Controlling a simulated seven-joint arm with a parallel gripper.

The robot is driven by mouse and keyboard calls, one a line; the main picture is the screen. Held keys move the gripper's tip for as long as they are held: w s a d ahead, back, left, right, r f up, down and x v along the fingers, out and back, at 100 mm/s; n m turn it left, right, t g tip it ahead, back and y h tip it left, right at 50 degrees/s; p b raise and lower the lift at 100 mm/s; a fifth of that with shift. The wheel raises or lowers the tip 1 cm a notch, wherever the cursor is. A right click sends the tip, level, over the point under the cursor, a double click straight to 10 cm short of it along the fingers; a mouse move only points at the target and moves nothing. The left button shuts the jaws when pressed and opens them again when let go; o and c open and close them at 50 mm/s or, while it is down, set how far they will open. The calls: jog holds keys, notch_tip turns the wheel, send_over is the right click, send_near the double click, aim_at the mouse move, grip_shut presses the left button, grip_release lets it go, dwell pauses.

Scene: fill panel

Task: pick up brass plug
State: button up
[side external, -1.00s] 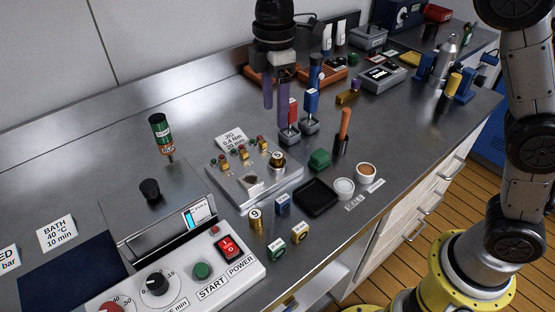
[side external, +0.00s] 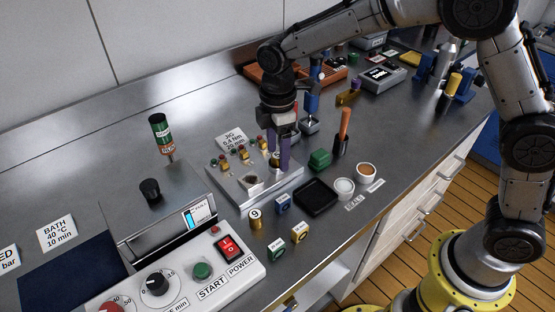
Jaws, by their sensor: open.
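A brass plug-like cylinder (side external: 276,160) with a dark top stands at the right back corner of the metal jig plate (side external: 259,189). My gripper (side external: 278,152) is low over that corner, pointing down, its two purple fingers apart on either side of this cylinder. The fingers partly hide it, and I cannot tell whether they touch it. Another brass cylinder (side external: 256,219), with a dark top marked 9, stands on the bench in front of the jig. I cannot tell which of the two is the named plug.
Small brass fittings (side external: 243,152) line the jig's back. Blue (side external: 283,203), green (side external: 277,249) and yellow (side external: 300,232) marked pieces stand in front. A black tray (side external: 316,197), green block (side external: 320,159) and two small cups (side external: 366,171) are to the right. A control box (side external: 200,285) is front left.

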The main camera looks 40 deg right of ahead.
grip_shut()
dwell(0.3)
dwell(0.3)
